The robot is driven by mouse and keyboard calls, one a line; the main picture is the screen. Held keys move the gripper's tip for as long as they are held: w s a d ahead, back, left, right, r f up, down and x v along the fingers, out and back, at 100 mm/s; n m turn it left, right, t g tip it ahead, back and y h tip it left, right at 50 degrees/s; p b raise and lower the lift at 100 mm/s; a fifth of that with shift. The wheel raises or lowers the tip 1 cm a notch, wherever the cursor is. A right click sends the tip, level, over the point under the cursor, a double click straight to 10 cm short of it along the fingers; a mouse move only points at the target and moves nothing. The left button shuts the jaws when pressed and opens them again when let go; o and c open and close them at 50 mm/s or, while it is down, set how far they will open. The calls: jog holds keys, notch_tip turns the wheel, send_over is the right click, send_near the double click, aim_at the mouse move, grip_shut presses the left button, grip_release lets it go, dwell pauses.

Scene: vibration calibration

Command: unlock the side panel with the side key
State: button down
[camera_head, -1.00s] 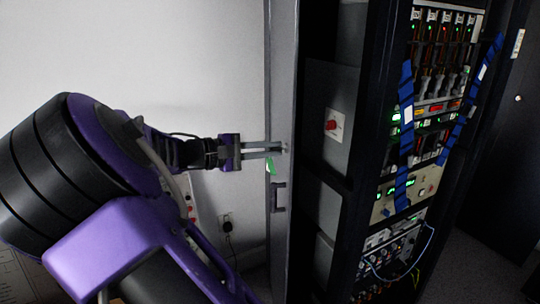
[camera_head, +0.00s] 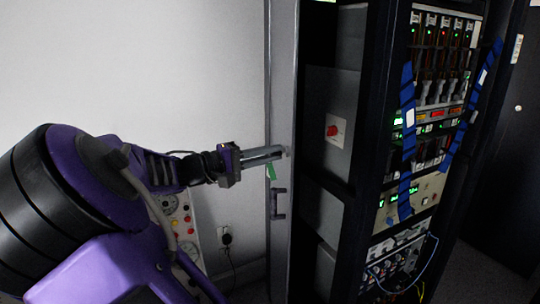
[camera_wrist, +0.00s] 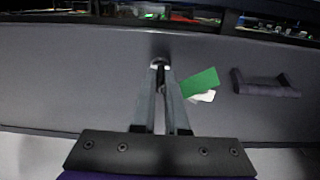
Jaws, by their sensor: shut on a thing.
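The side panel (camera_head: 281,120) is a tall grey door on the left side of the equipment rack. It also fills much of the wrist view (camera_wrist: 60,80). My gripper (camera_head: 284,152) reaches the panel from the left, above its handle. In the wrist view, my gripper's fingertips (camera_wrist: 160,70) are shut on the side key (camera_wrist: 160,77), which is mostly hidden between them and sits at the lock (camera_wrist: 160,56). I cannot tell how deep it is in. A green tag (camera_wrist: 200,82) with a paler piece hangs beside the key; it also shows in the head view (camera_head: 271,172).
A dark handle (camera_head: 278,204) juts from the panel below the lock. The rack (camera_head: 430,130) with lit modules and blue straps stands to the right. A red button (camera_head: 332,131) is inside it. A wall socket (camera_head: 225,237) and a white wall are behind.

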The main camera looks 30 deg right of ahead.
jog(key=c, duration=0.9)
grip_release()
jog(key=shift+c, duration=0.2)
